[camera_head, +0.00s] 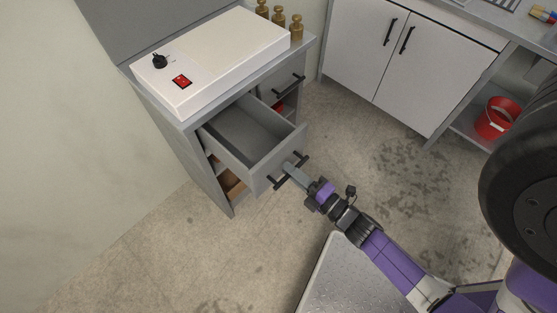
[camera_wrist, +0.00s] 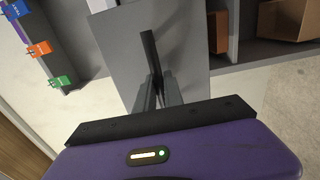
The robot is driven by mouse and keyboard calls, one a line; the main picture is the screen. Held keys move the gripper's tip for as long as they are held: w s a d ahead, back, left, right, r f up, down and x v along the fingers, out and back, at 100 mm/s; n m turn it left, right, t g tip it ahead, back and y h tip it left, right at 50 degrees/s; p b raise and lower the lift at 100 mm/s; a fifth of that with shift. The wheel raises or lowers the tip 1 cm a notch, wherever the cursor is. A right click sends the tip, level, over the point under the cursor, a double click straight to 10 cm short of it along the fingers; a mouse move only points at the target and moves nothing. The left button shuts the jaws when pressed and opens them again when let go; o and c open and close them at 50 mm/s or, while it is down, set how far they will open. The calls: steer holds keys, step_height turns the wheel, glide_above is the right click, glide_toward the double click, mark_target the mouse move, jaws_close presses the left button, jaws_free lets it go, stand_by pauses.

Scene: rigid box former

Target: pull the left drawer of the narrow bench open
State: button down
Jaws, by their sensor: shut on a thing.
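The narrow grey bench (camera_head: 222,189) stands at the left in the head view. Its left drawer (camera_head: 262,171) is pulled well out, and its grey inside shows empty. The drawer's dark bar handle (camera_head: 301,159) is on the front face. My gripper (camera_head: 290,170) is shut on this handle, with its fingers pointing at the drawer front. In the wrist view the fingers (camera_wrist: 158,92) close around the dark handle (camera_wrist: 149,48) in front of the grey drawer front (camera_wrist: 185,50).
A white box with a red switch (camera_head: 215,58) and several brass weights (camera_head: 279,20) stand on the bench top. The right drawer (camera_head: 283,78) is shut. White cabinets (camera_head: 400,60) and a red bucket (camera_head: 494,118) are at the right. The floor before the bench is clear.

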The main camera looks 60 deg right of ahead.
steer(key=shift+s+a, duration=0.15)
steer(key=shift+s, duration=0.35)
steer(key=c, duration=1.5)
jaws_free()
steer(key=shift+o, duration=0.2)
steer(key=b+v, duration=0.1)
steer(key=v, duration=0.6)
steer(key=shift+s, duration=0.4)
steer(key=shift+a, duration=0.1)
